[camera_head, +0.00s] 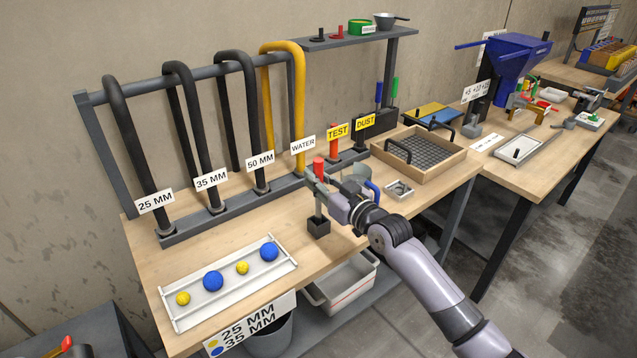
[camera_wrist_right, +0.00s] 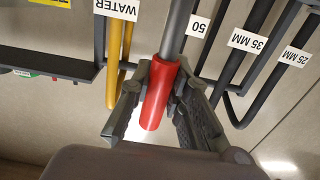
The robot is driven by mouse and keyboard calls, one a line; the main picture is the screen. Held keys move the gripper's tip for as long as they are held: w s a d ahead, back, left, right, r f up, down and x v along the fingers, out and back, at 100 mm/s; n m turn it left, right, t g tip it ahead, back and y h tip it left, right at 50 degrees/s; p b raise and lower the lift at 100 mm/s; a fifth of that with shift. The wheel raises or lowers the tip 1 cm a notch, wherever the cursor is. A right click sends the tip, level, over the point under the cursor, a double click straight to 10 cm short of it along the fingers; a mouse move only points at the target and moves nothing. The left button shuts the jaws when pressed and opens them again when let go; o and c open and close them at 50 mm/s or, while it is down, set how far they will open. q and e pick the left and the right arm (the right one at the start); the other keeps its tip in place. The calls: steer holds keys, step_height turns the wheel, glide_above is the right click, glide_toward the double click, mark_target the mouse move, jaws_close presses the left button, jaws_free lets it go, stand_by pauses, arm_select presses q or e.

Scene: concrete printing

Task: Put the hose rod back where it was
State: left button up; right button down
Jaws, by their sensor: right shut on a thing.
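The hose rod has a red handle (camera_head: 318,165) and a grey shaft. My right gripper (camera_head: 326,184) is shut on the red handle, and the rod stands about upright. In the right wrist view, the handle (camera_wrist_right: 161,93) sits between the fingers of my right gripper (camera_wrist_right: 165,85), with the shaft (camera_wrist_right: 177,30) running to the top edge. In the head view, the shaft's lower end meets a small dark block (camera_head: 318,227) near the table's front edge. I cannot tell whether the tip is inside it or just in front of or above it. My left gripper is not in view.
A rack of bent hoses (camera_head: 208,140) with size labels stands behind. A white tray (camera_head: 180,322) with blue and yellow balls lies front left. A grey cup (camera_head: 356,174), a small metal tray (camera_head: 399,190) and a wooden sieve box (camera_head: 452,158) are to the right.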

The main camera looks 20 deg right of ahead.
steer(key=shift+f, duration=0.5)
steer(key=c, duration=1.5)
jaws_free()
steer(key=shift+r, duration=0.2)
steer(key=v, duration=1.2)
steer(key=shift+b, duration=0.35)
